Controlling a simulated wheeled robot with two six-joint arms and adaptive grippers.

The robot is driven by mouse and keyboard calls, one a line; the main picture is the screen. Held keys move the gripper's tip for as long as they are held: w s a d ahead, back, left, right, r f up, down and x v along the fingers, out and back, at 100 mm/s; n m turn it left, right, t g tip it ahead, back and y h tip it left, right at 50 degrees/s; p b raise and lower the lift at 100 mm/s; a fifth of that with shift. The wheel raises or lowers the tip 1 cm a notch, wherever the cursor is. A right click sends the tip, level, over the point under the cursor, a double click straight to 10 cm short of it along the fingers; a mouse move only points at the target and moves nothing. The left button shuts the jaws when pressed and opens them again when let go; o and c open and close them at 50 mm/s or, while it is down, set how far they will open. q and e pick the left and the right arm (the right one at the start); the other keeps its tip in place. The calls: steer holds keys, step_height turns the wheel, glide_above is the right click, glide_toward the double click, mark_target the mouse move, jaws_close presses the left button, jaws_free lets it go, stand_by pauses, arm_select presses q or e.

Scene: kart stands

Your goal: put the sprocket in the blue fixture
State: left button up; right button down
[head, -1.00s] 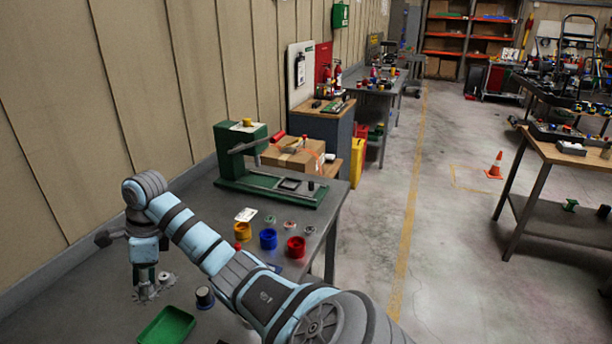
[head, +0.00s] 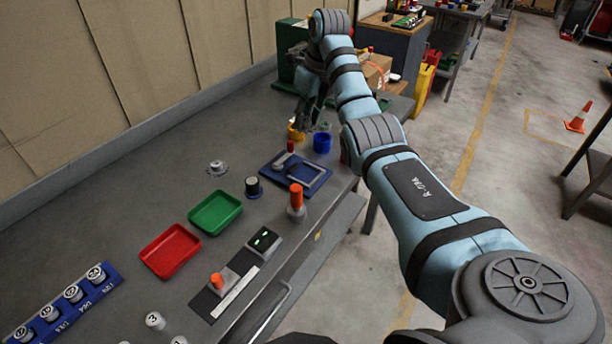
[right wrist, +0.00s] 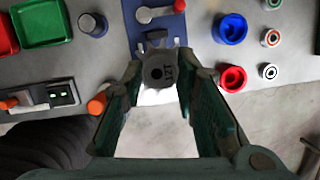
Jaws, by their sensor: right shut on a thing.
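My right gripper (head: 314,112) is over the far part of the bench, near the coloured cups. In the right wrist view its fingers (right wrist: 160,82) are shut on a grey sprocket (right wrist: 160,70) marked 12T, held above the bench edge. In the head view the held sprocket is hard to make out. The blue fixture (head: 312,188) is a flat blue plate with a grey frame and a red-tipped handle, on the bench nearer to me than the gripper. It shows partly behind the sprocket in the right wrist view (right wrist: 137,30). My left gripper is not in view.
A blue cup (head: 322,143) and a yellow cup (head: 296,133) stand near the gripper; a red cup (right wrist: 233,79) is beside them. Another grey toothed part (head: 217,168) lies on the bench. Green (head: 215,229) and red (head: 171,270) trays lie nearer.

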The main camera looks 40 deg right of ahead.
steer(key=b, duration=0.1)
glide_toward(304, 175)
steer(key=x, duration=0.5)
steer(key=shift+w+f, duration=0.15)
steer(key=shift+w, duration=0.05)
steer(key=shift+f, duration=0.25)
steer(key=shift+f, duration=0.1)
steer(key=c, duration=1.6)
jaws_free()
steer(key=shift+o, duration=0.3)
steer(key=p+v, duration=0.1)
steer(key=v, duration=1.1)
